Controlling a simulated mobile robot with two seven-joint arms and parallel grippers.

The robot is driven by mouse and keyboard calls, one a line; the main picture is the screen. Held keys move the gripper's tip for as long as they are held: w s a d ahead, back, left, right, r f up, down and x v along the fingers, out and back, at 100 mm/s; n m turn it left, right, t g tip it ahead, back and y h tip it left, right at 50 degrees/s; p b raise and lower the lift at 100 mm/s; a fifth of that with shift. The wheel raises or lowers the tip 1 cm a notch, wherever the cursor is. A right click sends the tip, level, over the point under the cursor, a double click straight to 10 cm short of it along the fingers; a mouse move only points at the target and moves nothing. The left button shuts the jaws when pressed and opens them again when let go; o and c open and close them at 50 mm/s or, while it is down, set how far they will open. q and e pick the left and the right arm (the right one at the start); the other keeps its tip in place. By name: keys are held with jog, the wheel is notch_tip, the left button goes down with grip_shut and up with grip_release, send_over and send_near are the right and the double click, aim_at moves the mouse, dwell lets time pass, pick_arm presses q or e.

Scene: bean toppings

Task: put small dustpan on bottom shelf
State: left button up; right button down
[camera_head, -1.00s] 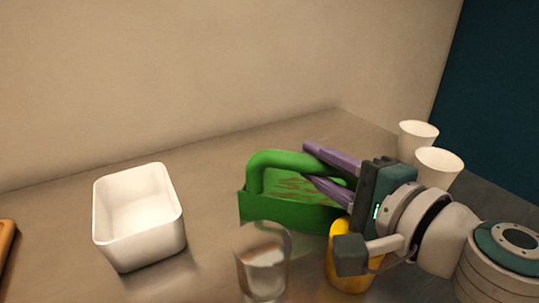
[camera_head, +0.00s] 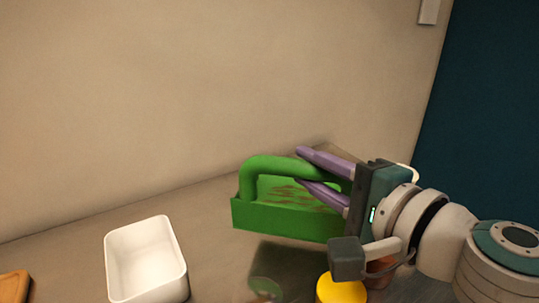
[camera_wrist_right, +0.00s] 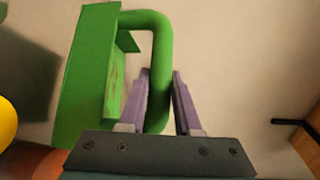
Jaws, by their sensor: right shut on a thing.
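The small dustpan is a green, open-fronted tray with a thick loop handle and brownish streaks inside (camera_head: 285,217). My right gripper (camera_head: 303,168), with purple fingers, is shut on its handle, coming from the right. In the right wrist view the dustpan (camera_wrist_right: 82,85) hangs to the left, and the right gripper (camera_wrist_right: 162,76) has one finger on each side of the handle. The dustpan is held above the grey counter, with a dark shadow beneath it. The bottom shelf cannot be made out. My left gripper is out of view.
The wrist view shows a wooden piece (camera_wrist_right: 300,147) at right.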

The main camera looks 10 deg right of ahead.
notch_tip(320, 180, up, 11)
jog(key=p, duration=0.6)
jog(key=s+d+r+n+g+y+p, duration=0.35)
jog(key=s+r+n+g+y, duration=0.35)
jog(key=s+r, duration=0.9)
pick_arm(q)
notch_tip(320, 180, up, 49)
jog(key=p, duration=3.7)
pick_arm(e)
notch_tip(320, 180, up, 35)
jog(key=w+t, duration=0.1)
jog(key=shift+w+d+y, duration=0.3)
jog(key=shift+d+y, duration=0.05)
jog(key=shift+y, duration=0.05)
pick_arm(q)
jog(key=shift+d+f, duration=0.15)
pick_arm(e)
jog(key=shift+f, duration=0.2)
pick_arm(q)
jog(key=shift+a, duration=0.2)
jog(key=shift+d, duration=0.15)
